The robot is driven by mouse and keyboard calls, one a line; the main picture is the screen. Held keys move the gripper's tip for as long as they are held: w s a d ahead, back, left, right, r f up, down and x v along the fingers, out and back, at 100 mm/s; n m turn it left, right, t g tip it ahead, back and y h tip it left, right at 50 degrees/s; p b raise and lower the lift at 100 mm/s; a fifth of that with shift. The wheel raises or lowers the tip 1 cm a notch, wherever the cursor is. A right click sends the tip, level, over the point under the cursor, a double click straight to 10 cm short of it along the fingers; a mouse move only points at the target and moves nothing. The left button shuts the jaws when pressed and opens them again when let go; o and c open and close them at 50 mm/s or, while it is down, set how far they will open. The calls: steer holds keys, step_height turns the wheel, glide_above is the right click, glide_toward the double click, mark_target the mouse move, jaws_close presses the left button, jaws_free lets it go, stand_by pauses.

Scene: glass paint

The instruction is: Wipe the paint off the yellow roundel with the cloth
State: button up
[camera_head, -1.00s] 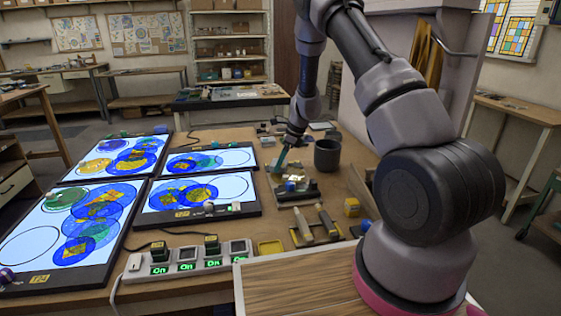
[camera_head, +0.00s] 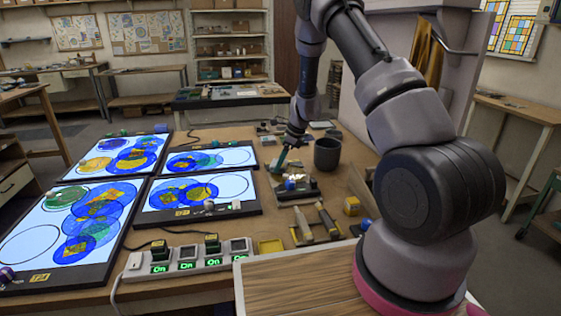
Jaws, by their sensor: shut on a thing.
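My gripper (camera_head: 281,160) is at the lower end of my arm, low over the tools right of the light panels. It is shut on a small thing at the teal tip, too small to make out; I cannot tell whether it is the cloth. A yellow roundel (camera_head: 96,164) lies on the upper left lit panel, to the left of overlapping blue discs. Yellow patches within blue discs (camera_head: 201,193) also show on the lower right panel. My gripper is well to the right of the yellow roundel. No paint can be made out on it at this size.
Several lit panels (camera_head: 152,224) cover the table's left. A switch strip (camera_head: 190,256) with green "On" displays lies in front. A dark cup (camera_head: 327,155) stands just right of my gripper.

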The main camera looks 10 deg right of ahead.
steer(key=shift+f, duration=0.15)
steer(key=shift+d, duration=0.15)
